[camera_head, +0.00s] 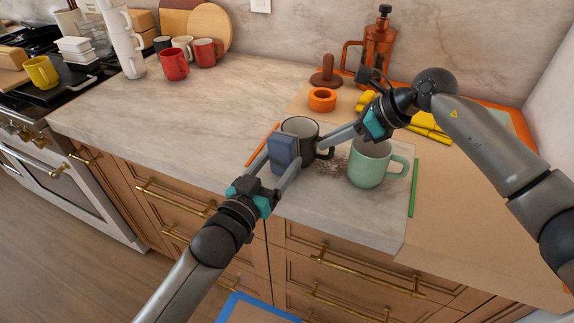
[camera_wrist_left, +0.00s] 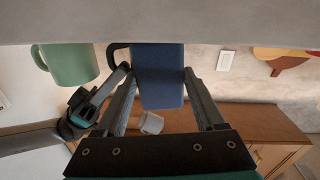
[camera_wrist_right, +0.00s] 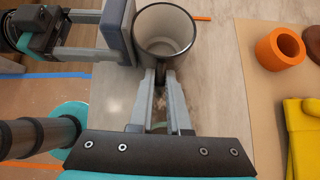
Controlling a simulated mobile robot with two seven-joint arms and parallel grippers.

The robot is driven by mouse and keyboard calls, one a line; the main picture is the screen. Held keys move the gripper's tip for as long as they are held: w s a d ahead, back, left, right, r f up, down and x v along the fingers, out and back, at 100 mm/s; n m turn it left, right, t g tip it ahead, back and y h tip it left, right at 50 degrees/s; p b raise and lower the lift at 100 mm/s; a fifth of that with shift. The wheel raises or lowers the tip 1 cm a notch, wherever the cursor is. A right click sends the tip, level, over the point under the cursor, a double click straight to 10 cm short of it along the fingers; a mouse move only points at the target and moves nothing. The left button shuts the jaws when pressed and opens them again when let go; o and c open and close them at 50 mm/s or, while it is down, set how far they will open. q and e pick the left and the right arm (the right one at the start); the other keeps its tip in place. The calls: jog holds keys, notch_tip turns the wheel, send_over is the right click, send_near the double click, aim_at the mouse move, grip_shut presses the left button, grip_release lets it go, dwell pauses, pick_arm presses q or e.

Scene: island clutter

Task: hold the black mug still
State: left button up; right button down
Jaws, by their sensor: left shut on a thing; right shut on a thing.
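The black mug (camera_head: 309,141), with a pale inside, stands upright on the marble counter. My right gripper (camera_head: 331,143) is shut on its handle; the right wrist view shows the fingers (camera_wrist_right: 161,78) meeting at the handle below the mug (camera_wrist_right: 166,35). My left gripper (camera_head: 284,168) is shut on a blue block (camera_head: 284,151), like a sponge. The block is against or very close to the mug's near left side. In the left wrist view the blue block (camera_wrist_left: 158,76) sits between the fingertips and hides most of the mug.
A green mug (camera_head: 368,168) stands close to the right, under my right arm. An orange ring (camera_head: 322,99), yellow items (camera_head: 430,122) and an orange French press (camera_head: 378,45) are behind. A green stick (camera_head: 414,188) lies right; an orange stick (camera_head: 262,146) lies left. The counter (camera_head: 215,105) further left is clear.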

pick_arm(q)
jog(key=shift+w+a+r, duration=0.1)
jog(key=shift+w+a, duration=0.1)
jog(key=shift+a, duration=0.25)
pick_arm(e)
jog(key=shift+f, duration=0.15)
pick_arm(q)
jog(key=v, duration=0.7)
dwell(0.5)
pick_arm(e)
jog(key=c, duration=0.8)
grip_release()
jog(key=v, duration=1.2)
